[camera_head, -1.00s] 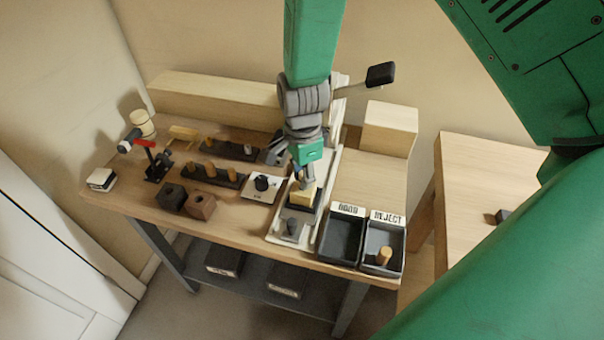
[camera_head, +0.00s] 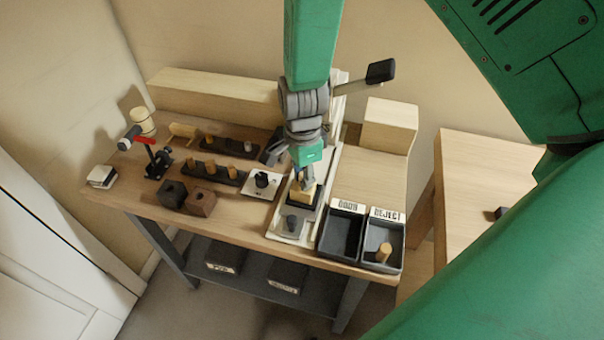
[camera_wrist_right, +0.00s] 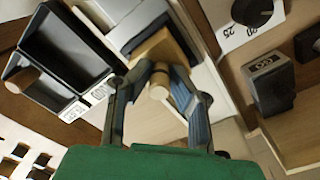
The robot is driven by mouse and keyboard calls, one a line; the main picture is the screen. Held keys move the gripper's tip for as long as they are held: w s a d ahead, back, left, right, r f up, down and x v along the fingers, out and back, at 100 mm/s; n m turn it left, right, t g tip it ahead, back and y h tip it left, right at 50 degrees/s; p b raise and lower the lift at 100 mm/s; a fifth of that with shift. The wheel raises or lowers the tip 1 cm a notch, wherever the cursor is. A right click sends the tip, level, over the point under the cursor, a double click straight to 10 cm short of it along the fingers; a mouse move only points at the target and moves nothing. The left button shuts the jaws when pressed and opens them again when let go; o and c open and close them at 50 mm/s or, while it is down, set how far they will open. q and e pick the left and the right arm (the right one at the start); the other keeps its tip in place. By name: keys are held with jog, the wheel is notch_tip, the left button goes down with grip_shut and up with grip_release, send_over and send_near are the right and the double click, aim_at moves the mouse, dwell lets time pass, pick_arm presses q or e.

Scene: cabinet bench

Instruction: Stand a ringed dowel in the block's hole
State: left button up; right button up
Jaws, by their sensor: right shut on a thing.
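My right gripper (camera_head: 304,179) is directly over the light wooden block (camera_head: 303,194) on the white fixture plate (camera_head: 285,236). In the right wrist view the gripper (camera_wrist_right: 164,84) is shut on a short pale dowel (camera_wrist_right: 158,91). The dowel's near end faces the camera, and the wooden block (camera_wrist_right: 177,46) lies just beyond it. The block's hole is hidden, and I cannot tell if the dowel is in it. My left gripper is not in view.
The GOOD bin (camera_head: 325,243) looks empty; the REJECT bin (camera_head: 399,262) holds a dowel (camera_head: 383,252). Dark racks (camera_head: 229,178) with several dowels, a dial plate (camera_head: 256,195) and two dark blocks (camera_head: 200,203) stand left. A lever with a black knob (camera_head: 381,72) rises behind.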

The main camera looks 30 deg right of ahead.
jog(key=shift+f, duration=0.15)
dwell(0.6)
jog(key=o, duration=1)
jog(key=shift+p, duration=0.3)
notch_tip(320, 180, up, 7)
jog(key=p, duration=0.7)
jog(key=shift+w, duration=0.1)
jog(key=shift+f, duration=0.1)
